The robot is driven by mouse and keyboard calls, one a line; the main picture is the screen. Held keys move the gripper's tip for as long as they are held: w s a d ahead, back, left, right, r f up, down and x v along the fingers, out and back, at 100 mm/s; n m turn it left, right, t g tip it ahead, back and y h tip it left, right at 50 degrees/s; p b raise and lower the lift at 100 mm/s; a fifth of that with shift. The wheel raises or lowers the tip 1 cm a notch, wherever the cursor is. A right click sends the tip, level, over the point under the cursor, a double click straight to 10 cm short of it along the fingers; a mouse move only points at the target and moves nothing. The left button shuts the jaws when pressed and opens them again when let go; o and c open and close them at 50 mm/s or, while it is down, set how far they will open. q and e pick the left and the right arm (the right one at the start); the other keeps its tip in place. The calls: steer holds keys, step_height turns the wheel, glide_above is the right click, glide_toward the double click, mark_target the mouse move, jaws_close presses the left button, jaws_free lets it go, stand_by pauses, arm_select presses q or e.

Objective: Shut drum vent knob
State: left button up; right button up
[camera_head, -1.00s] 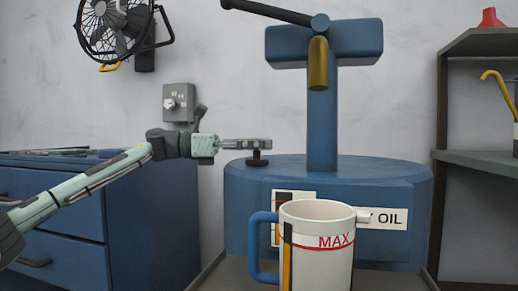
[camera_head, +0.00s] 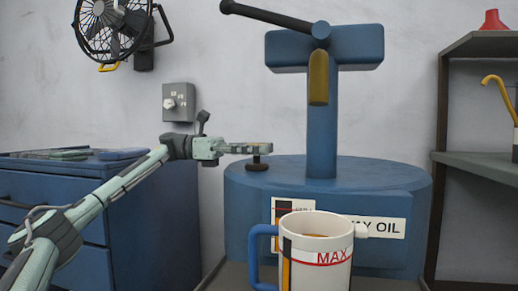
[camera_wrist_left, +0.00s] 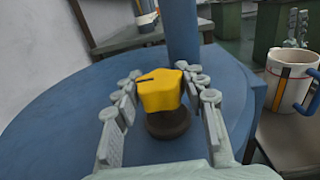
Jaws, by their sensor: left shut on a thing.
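The drum vent knob is a yellow lobed knob (camera_wrist_left: 158,92) on a dark round base (camera_wrist_left: 168,124), on top of the blue drum (camera_wrist_left: 75,125). In the head view the dark base (camera_head: 257,164) stands at the drum's left end, and my fingers hide most of the yellow part. My left gripper (camera_head: 258,148) reaches in level from the left. In the left wrist view its fingers (camera_wrist_left: 160,88) are on both sides of the yellow knob, shut on it.
A white mug (camera_head: 318,258) with a blue handle and brown content stands in front of the drum. A brass spout (camera_head: 318,78) hangs above from the blue pump post (camera_head: 321,125). A blue cabinet (camera_head: 150,215) is at left, a shelf (camera_head: 480,165) at right.

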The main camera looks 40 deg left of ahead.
arm_select(q)
steer(key=o, duration=1.2)
steer(key=v, duration=0.7)
steer(key=shift+a, duration=0.1)
steer(key=shift+s+a, duration=0.1)
steer(key=shift+s, duration=0.05)
steer(key=shift+s, duration=0.1)
